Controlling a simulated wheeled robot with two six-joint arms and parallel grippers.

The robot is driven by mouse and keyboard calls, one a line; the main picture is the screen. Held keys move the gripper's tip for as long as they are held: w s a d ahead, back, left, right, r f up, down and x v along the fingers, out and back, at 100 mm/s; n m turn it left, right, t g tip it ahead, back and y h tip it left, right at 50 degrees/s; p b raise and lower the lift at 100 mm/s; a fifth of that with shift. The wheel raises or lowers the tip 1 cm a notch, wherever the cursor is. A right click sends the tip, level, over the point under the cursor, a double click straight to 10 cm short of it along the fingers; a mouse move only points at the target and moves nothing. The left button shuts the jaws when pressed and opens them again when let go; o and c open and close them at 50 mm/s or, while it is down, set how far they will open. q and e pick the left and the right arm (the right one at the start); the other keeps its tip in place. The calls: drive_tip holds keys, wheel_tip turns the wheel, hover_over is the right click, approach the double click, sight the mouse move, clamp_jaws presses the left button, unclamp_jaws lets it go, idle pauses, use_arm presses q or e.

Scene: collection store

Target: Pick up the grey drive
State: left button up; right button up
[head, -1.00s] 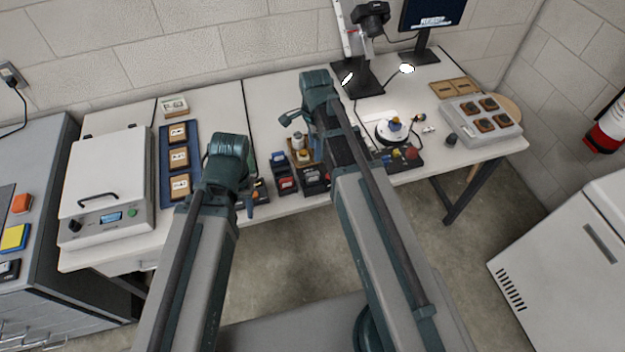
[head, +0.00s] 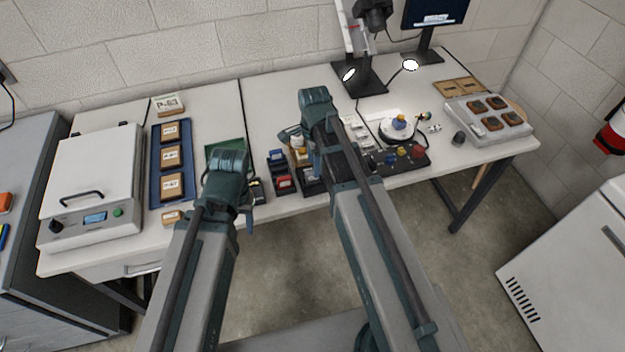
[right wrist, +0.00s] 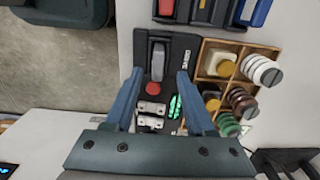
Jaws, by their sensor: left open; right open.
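A dark tray marked with white lettering (right wrist: 184,85) lies below my right gripper in the right wrist view. It holds a long grey piece (right wrist: 158,53) with a red end, which looks like the grey drive, though I cannot be sure. Two small silver pieces (right wrist: 150,107) and a green piece (right wrist: 175,106) are nearer my palm. My right gripper (right wrist: 158,73) is open, its fingers on either side of the grey piece, with no visible contact. In the head view my right arm hides most of the tray. My left gripper (head: 247,215) is open near the table's front edge.
A wooden compartment box (right wrist: 234,44) with spools and jars stands close beside the tray. A black holder (head: 278,160) with blue and red pieces is to the left. A white lidded machine (head: 95,185) and a blue tray (head: 156,192) stand further left.

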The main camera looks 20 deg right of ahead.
sight(312, 178)
drive_tip(key=f+b, duration=0.3)
drive_tip(key=f, duration=0.1)
drive_tip(key=shift+s+a+f+b, duration=0.2)
drive_tip(key=shift+f+b, duration=0.1)
drive_tip(key=shift+b, duration=0.1)
drive_tip(key=shift+r, duration=0.1)
clamp_jaws()
